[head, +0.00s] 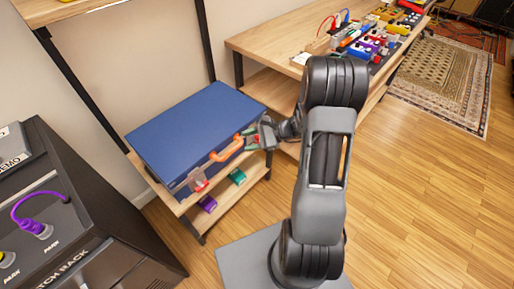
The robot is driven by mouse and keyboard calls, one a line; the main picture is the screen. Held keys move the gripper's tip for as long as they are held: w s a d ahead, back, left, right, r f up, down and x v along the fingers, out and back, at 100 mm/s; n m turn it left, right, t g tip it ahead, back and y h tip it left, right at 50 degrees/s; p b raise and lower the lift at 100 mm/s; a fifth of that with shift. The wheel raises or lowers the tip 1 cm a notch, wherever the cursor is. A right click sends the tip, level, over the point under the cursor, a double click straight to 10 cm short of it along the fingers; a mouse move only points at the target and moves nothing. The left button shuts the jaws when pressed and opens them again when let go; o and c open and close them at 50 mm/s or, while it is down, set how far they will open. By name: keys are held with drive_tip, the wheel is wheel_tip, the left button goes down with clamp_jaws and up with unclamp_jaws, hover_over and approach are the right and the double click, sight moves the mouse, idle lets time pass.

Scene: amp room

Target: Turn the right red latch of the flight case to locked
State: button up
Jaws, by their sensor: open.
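The blue flight case (200,128) lies closed on a wooden shelf, with an orange handle (228,149) on its front side. The left red latch (201,186) shows on a pale plate near the case's left front corner. My gripper (258,136) is open at the right end of the case's front, right of the handle. It covers most of the right latch there; only a small red bit (257,141) shows between the fingers. Whether the fingers touch the latch, and how the latch is turned, I cannot tell. Small green patches show beside my fingers.
A purple item (207,204) and a teal item (237,177) sit on the lower shelf (222,209). A dark rack (95,225) with a purple cable (40,212) stands at the left. A wooden bench (285,42) with several pedals is behind. Floor at right is clear.

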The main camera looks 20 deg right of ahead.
drive_tip(key=w+d+f+m+t+b, duration=0.3)
drive_tip(key=d+f+m+t, duration=0.35)
drive_tip(key=f, duration=0.35)
drive_tip(key=m+t+h+b, duration=0.2)
drive_tip(key=m+t+h, duration=0.3)
drive_tip(key=m+h, duration=0.15)
approach(258, 140)
drive_tip(key=shift+m+y, duration=0.4)
drive_tip(key=shift+y, duration=0.05)
drive_tip(key=x, duration=0.3)
drive_tip(key=b+x, duration=0.1)
drive_tip(key=x, duration=0.7)
drive_tip(key=shift+w+d+f+b, duration=0.2)
drive_tip(key=shift+d+f+b, duration=0.1)
drive_tip(key=shift+f+b, duration=0.1)
drive_tip(key=shift+c, duration=0.2)
clamp_jaws()
